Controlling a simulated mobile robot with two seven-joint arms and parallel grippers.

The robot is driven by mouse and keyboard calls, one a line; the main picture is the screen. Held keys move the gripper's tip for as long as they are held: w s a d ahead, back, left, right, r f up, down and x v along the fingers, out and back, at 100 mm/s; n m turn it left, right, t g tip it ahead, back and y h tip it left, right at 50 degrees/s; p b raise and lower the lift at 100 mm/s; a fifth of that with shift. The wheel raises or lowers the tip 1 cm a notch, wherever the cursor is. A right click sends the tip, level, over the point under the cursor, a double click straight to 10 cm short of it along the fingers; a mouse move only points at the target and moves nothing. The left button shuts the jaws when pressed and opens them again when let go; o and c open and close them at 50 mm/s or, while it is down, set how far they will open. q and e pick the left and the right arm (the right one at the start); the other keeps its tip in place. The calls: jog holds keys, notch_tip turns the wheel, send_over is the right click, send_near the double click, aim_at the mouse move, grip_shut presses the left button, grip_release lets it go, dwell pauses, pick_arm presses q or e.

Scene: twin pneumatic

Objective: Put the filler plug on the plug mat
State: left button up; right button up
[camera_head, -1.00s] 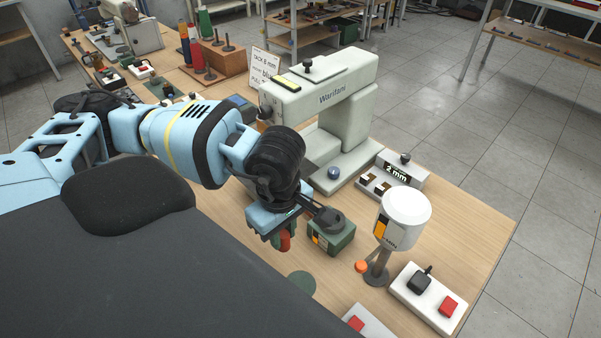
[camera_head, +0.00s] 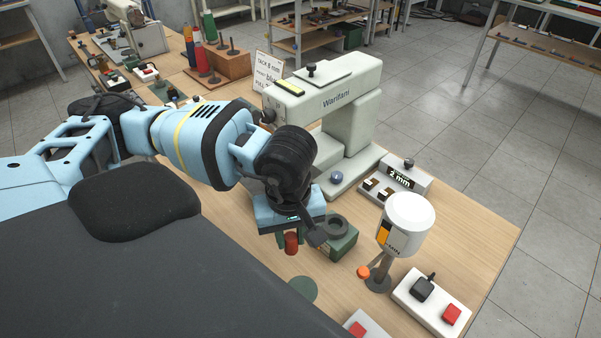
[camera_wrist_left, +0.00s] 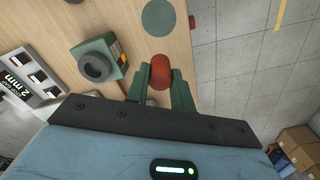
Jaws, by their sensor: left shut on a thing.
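My left gripper (camera_head: 291,238) is shut on the red filler plug (camera_head: 292,244) and holds it above the table. In the left wrist view the red plug (camera_wrist_left: 160,72) sits between the two green fingers. The plug mat, taken to be the flat green disc (camera_head: 303,289), lies bare on the wooden table, nearer the front than the gripper. It also shows in the left wrist view (camera_wrist_left: 158,17), apart from the plug. A green box (camera_head: 343,244) with a dark ring on top stands right beside the gripper, partly hidden by it. My right gripper is not seen.
A pale sewing machine (camera_head: 349,103) stands behind the gripper. A white canister on a stand (camera_head: 408,220), an orange knob (camera_head: 363,272) and a switch box (camera_head: 432,301) are to the right. A "2 mm" block (camera_head: 401,179) is behind. Bare wood surrounds the disc.

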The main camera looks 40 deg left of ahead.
pick_arm(q)
jog(key=w+d+m, duration=0.1)
jog(key=m, duration=0.2)
jog(key=w+d+r+m, duration=0.1)
jog(key=m, duration=0.3)
jog(key=w+d+r+m, duration=0.1)
jog(key=w+m, duration=0.1)
jog(key=m, duration=0.1)
jog(key=shift+w+d+m, duration=0.1)
jog(key=shift+m, duration=0.3)
